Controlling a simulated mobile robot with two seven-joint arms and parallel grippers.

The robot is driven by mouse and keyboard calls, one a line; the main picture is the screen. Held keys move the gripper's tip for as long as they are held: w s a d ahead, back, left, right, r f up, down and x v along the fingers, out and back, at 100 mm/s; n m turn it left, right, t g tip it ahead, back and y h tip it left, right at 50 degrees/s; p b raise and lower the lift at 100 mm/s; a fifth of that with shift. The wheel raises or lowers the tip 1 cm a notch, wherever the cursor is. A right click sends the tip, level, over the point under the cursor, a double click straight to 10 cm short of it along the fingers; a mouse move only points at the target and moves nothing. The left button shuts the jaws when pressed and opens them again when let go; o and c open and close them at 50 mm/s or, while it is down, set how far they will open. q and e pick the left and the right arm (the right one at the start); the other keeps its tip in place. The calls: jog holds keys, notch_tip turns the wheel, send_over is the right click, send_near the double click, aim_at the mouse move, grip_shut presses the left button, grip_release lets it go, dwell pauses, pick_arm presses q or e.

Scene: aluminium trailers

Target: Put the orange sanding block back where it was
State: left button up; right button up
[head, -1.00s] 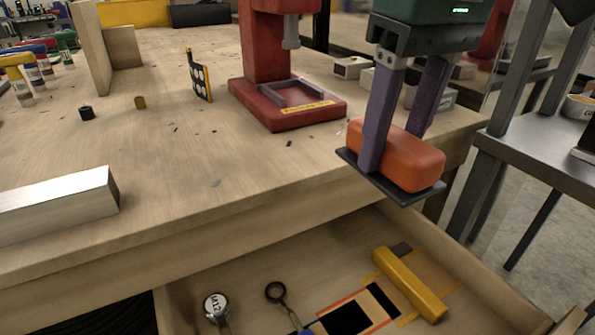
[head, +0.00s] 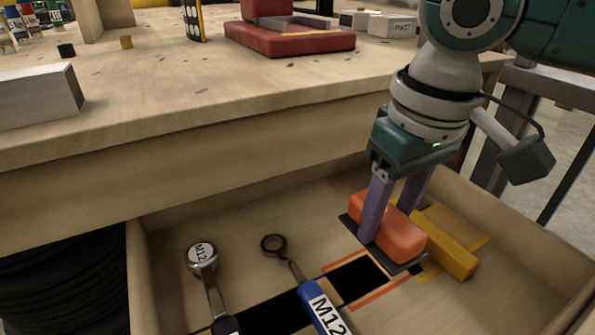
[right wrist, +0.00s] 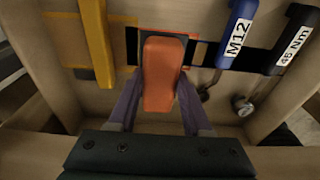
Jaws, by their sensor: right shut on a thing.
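The orange sanding block (head: 397,232) has a dark flat base and is held between the purple fingers of my right gripper (head: 393,215). It is over the open drawer (head: 240,215), beside a black patch with an orange outline (head: 358,282). In the right wrist view the block (right wrist: 162,75) sits between both fingers and covers part of the orange outline (right wrist: 190,50). I cannot tell whether its base touches the drawer floor. My left gripper is not in view.
A yellow tool (head: 447,248) lies in the drawer close to the block's right. The workbench (head: 230,85) overhangs the drawer's back. A red machine base (head: 285,40) stands on it.

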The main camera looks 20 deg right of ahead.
aim_at(373, 270)
notch_tip(373, 270, down, 5)
jog(key=shift+f+b, duration=0.2)
jog(key=shift+b, duration=1)
jog(key=shift+f, duration=0.3)
jog(key=shift+f, duration=0.15)
jog(key=o, duration=1.2)
